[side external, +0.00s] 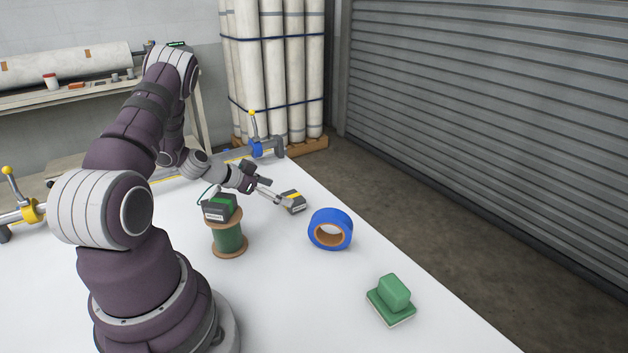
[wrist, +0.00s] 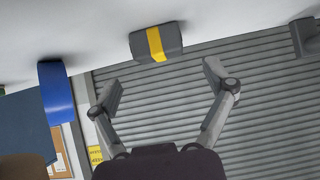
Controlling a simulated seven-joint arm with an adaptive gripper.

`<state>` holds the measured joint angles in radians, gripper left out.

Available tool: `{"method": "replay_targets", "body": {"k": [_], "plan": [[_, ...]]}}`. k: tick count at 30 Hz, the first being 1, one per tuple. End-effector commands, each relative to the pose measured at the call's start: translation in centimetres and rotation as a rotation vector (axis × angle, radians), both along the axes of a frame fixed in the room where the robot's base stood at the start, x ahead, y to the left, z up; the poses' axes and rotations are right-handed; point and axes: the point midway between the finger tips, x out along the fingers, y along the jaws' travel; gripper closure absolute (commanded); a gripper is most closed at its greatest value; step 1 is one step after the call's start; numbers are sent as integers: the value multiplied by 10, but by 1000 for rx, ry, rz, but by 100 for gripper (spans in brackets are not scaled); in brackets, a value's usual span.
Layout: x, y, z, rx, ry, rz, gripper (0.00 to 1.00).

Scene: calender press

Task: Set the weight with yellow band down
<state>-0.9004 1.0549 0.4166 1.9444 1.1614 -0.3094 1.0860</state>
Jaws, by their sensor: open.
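The grey weight with the yellow band (side external: 291,201) rests on the white table near its right edge. In the wrist view the weight (wrist: 143,45) shows at the top centre against the white surface, and the picture looks upside down. My gripper (side external: 274,198) is low over the table, just left of the weight. In the wrist view my gripper (wrist: 162,80) has its two fingers spread wide. Nothing is between them, and the weight is beyond the fingertips, apart from them.
A green spool (side external: 229,238) with a green-banded block (side external: 219,208) on top stands left of my gripper. A blue tape roll (side external: 330,229) and a green sponge-like block (side external: 393,293) lie to the right and front. A blue clamp (side external: 257,148) is at the back edge.

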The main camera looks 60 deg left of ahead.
Motion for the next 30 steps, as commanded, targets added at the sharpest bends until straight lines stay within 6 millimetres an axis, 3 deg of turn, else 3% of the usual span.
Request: {"method": "replay_targets", "body": {"k": [9,16,19,23,27,30], "plan": [[-3,0,56,5,-4,-1,18],[1,-7,78,-2,6,-21,18],[14,-40,98,-22,48,-97,18],[15,-110,130,-48,179,-207,18],[-19,-172,158,-24,327,-224,18],[-53,-193,169,-2,395,-163,18]]}}
